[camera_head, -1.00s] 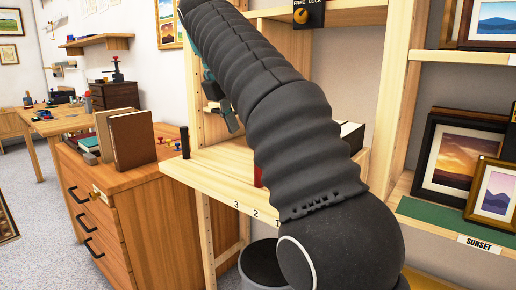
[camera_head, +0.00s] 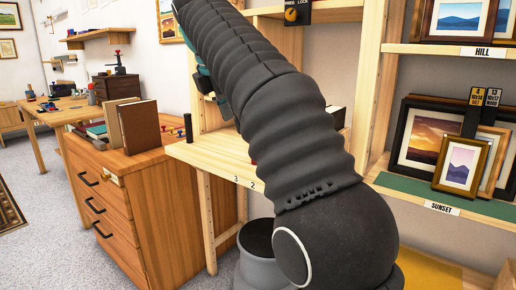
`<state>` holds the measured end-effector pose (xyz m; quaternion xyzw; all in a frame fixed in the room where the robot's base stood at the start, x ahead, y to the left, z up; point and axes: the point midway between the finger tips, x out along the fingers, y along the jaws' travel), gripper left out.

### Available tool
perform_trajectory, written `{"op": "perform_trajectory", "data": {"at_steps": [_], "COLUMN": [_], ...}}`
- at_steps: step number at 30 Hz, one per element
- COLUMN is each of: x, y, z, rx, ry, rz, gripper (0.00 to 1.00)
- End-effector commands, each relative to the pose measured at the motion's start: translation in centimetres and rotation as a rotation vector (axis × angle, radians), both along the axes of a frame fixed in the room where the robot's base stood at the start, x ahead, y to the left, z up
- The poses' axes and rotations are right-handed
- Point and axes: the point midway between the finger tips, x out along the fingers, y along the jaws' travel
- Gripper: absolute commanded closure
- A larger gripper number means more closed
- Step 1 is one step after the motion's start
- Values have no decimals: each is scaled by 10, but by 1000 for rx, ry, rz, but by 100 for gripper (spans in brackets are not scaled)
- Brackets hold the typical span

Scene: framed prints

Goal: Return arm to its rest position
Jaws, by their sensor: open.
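My arm (camera_head: 275,110), ribbed and dark grey, rises from its round base at the bottom right up to the top edge of the head view. My gripper (camera_head: 219,104) shows only in part behind the arm, above the wooden bench (camera_head: 205,157); its dark fingers are apart, and I see nothing held. A teal part sits just above it. The rest of the gripper is hidden by the arm.
A wooden drawer cabinet (camera_head: 150,205) with upright books (camera_head: 140,127) stands left. Framed prints (camera_head: 458,166) rest on the right shelf with the SUNSET label (camera_head: 441,208). A grey bin (camera_head: 262,262) stands under the bench. Floor at left is clear.

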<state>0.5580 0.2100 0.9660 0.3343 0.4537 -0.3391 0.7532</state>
Motion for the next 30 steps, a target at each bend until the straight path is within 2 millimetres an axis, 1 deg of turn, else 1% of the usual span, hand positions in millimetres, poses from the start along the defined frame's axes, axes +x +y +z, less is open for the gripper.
{"op": "perform_trajectory", "data": {"at_steps": [4,8,11,14,17,20,23,26,29,30], "x": [12,23,23,18,6,-10,-30,-54,-82,-95], "y": [11,22,27,21,8,-10,-31,-54,-79,-89], "z": [-18,-48,-73,-98,-120,-141,-161,-182,-203,-212], "rx": [65,142,228,326,420,508,589,664,733,758], "ry": [-34,-56,-75,-92,-103,-110,-116,-121,-127,-130], "rz": [-113,-249,-392,-564,-734,-903,-1069,-1232,-1387,-1446], "gripper": [44,44,44,44,44,44,44,44,44,44]}}
